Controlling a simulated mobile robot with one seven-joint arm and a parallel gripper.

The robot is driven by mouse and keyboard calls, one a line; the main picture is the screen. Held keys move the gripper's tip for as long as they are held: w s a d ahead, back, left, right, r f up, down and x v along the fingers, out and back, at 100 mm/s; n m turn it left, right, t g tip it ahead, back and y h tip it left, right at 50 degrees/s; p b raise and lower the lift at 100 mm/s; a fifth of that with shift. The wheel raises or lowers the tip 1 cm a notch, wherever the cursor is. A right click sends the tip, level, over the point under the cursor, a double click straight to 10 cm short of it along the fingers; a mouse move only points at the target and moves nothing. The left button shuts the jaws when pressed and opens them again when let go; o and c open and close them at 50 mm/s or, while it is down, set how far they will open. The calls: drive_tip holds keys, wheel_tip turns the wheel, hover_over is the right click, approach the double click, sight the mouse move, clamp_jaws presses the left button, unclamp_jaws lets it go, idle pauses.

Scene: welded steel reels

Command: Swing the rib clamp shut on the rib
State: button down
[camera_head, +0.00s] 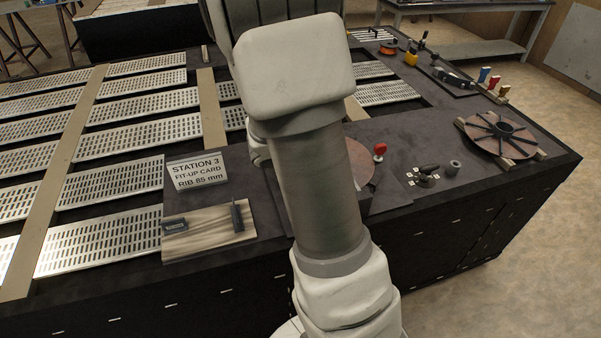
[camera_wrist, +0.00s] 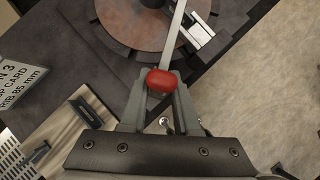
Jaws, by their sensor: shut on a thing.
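In the wrist view my gripper (camera_wrist: 161,84) is shut on a red knob (camera_wrist: 162,80), with a grey finger on either side. A pale straight bar (camera_wrist: 173,38) runs from the knob up over a brown disc (camera_wrist: 122,22). A white and black fitting (camera_wrist: 200,30) lies beside the bar; I cannot tell clamp from rib there. In the head view my arm hides the gripper and most of the disc (camera_head: 360,160). A red knob (camera_head: 379,149) shows just right of the arm; I cannot tell whether it is the held one.
A fit-up card (camera_head: 197,170) and a wooden board (camera_head: 208,237) with dark tools stand left of my arm. A small black fitting (camera_head: 427,174) and a spoked reel (camera_head: 500,134) are to the right. Slotted panels (camera_head: 105,191) cover the left. The table's front edge is close.

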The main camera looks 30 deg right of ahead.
drive_tip(key=c, duration=0.7)
unclamp_jaws()
drive_tip(key=shift+d, duration=0.1)
drive_tip(key=shift+o, duration=0.2)
drive_tip(key=p+v, duration=0.3)
drive_tip(key=v, duration=1.4)
drive_tip(key=shift+r, duration=0.2)
drive_tip(key=s+a+r+m+t+y+b, duration=0.2)
drive_tip(key=s+a+m+y+b, duration=0.4)
drive_tip(key=m, duration=1.7)
drive_tip(key=s+a+b, duration=0.1)
drive_tip(key=s+a, duration=0.3)
drive_tip(key=s, duration=0.1)
drive_tip(key=shift+s+a+r, duration=0.25)
drive_tip(key=shift+s, duration=0.15)
